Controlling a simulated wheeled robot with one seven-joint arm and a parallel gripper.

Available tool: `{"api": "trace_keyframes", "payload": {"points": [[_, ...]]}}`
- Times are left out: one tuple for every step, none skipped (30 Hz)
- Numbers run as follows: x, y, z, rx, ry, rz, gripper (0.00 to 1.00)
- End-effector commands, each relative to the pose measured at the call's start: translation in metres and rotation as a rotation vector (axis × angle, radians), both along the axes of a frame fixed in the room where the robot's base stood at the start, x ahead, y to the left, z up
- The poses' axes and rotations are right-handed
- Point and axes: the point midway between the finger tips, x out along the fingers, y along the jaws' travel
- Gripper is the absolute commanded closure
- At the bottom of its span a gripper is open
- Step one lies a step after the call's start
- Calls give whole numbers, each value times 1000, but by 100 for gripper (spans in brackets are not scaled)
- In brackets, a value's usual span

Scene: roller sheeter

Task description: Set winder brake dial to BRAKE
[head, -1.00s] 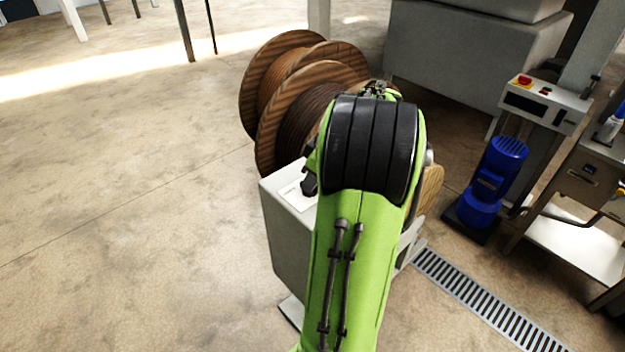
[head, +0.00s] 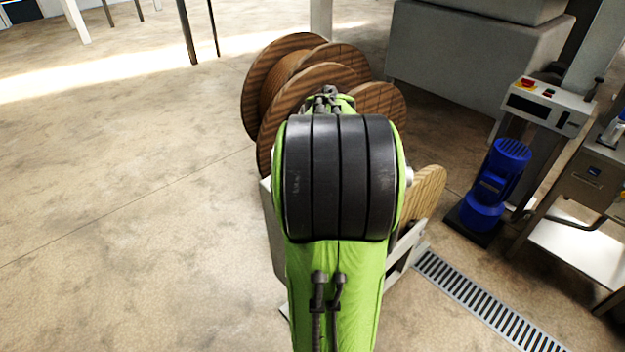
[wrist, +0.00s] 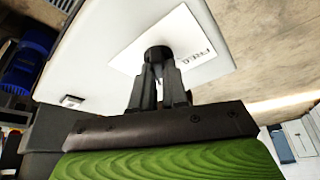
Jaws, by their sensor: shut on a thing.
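In the wrist view, the winder brake dial (wrist: 157,54) is a round black knob on a white label plate (wrist: 181,32). The label shows letters that look like "FREE" to the right of the knob; the rest of the label is hidden or unreadable. My gripper (wrist: 158,68) is shut on the dial, with its two dark fingertips at the knob. In the head view, my green arm hides the gripper, the dial and most of the winder's grey cabinet (head: 268,225).
Large wooden reels (head: 290,75) stand behind my arm in the head view. A blue motor (head: 491,185) and a control box (head: 545,105) stand at the right. A floor grate (head: 480,300) runs at lower right. The floor at left is clear.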

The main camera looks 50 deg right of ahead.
Motion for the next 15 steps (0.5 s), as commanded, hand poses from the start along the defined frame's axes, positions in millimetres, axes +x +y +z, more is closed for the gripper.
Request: {"api": "trace_keyframes", "payload": {"points": [[0,1,0,0,1,-20,100],[0,1,0,0,1,-33,100],[0,1,0,0,1,-48,100],[0,1,0,1,1,-57,100],[0,1,0,1,0,-67,100],[0,1,0,1,1,-78,100],[0,1,0,0,1,-85,100],[0,1,0,0,1,-90,100],[0,1,0,1,1,-96,100],[0,1,0,1,1,-100,100],[1,1,0,1,0,-103,100],[1,1,0,1,0,-106,100],[1,1,0,1,0,-108,100],[1,1,0,1,0,-110,100],[0,1,0,1,0,-111,100]]}}
